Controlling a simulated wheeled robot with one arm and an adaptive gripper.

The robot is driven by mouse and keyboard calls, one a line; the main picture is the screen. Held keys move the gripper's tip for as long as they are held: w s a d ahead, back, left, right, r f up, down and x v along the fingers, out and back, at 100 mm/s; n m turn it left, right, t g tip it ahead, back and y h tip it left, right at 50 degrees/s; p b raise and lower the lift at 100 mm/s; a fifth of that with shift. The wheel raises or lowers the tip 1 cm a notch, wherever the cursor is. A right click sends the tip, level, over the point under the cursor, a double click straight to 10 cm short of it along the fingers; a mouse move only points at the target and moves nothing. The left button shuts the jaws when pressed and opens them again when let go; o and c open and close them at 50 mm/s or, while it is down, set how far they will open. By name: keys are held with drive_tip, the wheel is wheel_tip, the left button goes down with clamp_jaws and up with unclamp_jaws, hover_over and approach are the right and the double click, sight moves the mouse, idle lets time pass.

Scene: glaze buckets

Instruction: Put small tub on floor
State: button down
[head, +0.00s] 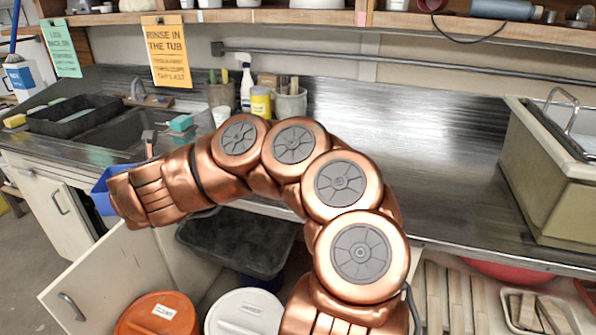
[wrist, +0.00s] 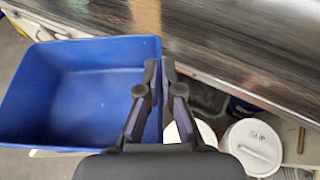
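The small tub is a blue, open, empty-looking tub (wrist: 85,85) that fills the left of the wrist view. My gripper (wrist: 161,72) is closed across its right wall, with one finger inside and one outside. In the head view the tub (head: 101,191) shows only in part behind the end of my arm, at the front edge of the counter. The fingers are hidden there. The tub appears held off the floor, in front of the counter.
The steel counter (head: 420,150) has a sink, bottles and a large beige basin (head: 550,175). Below are an open cabinet door (head: 105,285), an orange-lidded bucket (head: 160,315), a white-lidded bucket (head: 243,313) and a black tub (head: 240,240). Grey floor (head: 30,255) is clear at left.

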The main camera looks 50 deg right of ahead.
drive_tip(key=s+d+f+m+g+h+b, duration=0.1)
drive_tip(key=s+d+m+g+h+b, duration=0.1)
drive_tip(key=s+d, duration=0.3)
drive_tip(key=s+d+m+g+h+b, duration=0.1)
drive_tip(key=s+d+m+g, duration=0.15)
drive_tip(key=d, duration=0.45)
drive_tip(key=s+d+f+m+g+b, duration=0.1)
drive_tip(key=s+d+m+g+b, duration=0.35)
drive_tip(key=s, duration=0.85)
drive_tip(key=s+d+f+m+g+b, duration=0.1)
drive_tip(key=s+d+m+g+b, duration=0.1)
drive_tip(key=s+d+m+g, duration=0.7)
drive_tip(key=shift+w+d+f+n+t+h+p, duration=0.15)
drive_tip(key=shift+w+d+f+n+t+p, duration=0.4)
drive_tip(key=shift+d, duration=1.95)
drive_tip(key=shift+w+d+f+n+t+h+p, duration=0.15)
drive_tip(key=shift+w+d+f+n+p, duration=0.7)
drive_tip(key=shift+d, duration=1.65)
drive_tip(key=shift+w+d+f+n+t+h+p, duration=0.15)
drive_tip(key=shift+w+d+f+t+p, duration=0.6)
drive_tip(key=shift+d, duration=1.75)
drive_tip(key=shift+w+f+g+b, duration=0.15)
drive_tip(key=shift+f+g+b, duration=0.15)
drive_tip(key=shift+f, duration=0.1)
drive_tip(key=shift+f+b, duration=0.2)
drive_tip(key=shift+b, duration=0.15)
drive_tip(key=c, duration=1.3)
unclamp_jaws()
drive_tip(key=shift+r, duration=0.1)
